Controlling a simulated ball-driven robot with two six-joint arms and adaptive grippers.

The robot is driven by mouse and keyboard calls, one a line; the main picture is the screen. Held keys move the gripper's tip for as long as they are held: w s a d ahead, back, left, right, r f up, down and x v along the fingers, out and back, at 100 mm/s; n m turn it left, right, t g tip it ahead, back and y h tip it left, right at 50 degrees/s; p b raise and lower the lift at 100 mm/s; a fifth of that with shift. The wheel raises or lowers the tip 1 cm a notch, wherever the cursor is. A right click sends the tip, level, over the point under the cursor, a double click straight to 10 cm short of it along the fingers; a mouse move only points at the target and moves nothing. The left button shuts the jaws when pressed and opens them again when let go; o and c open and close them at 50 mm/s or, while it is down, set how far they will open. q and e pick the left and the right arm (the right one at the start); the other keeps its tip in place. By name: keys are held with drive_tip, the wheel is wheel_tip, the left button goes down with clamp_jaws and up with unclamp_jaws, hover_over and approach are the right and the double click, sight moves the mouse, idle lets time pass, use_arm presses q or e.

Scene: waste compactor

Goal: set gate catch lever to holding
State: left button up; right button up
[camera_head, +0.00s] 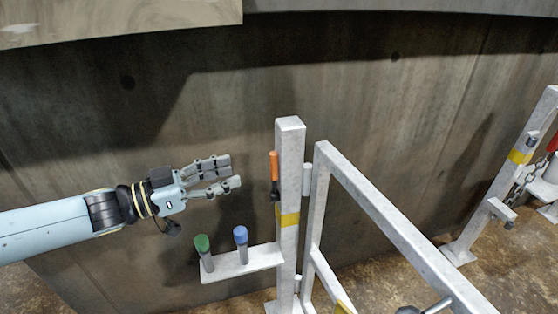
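A lever with an orange handle (274,164) and a dark lower part is on the left side of a white upright post (290,190). The handle points up. It may be the gate catch lever, but no label shows. My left gripper (236,174) is left of the orange handle at about its height in the picture, with a visible gap between them. Its fingers are apart and nothing is between them. The white gate frame (385,215) is right of the post.
A white bracket (255,262) left of the post carries a green-topped handle (202,250) and a blue-topped handle (241,240), both below my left gripper. A second post (522,155) with a chain (522,181) is at the right. A concrete wall (400,110) is behind.

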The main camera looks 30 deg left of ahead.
sight(274, 175)
use_arm(q)
drive_tip(key=x, duration=0.9)
drive_tip(key=shift+w+b, duration=0.2)
drive_tip(key=shift+b, duration=0.25)
clamp_jaws()
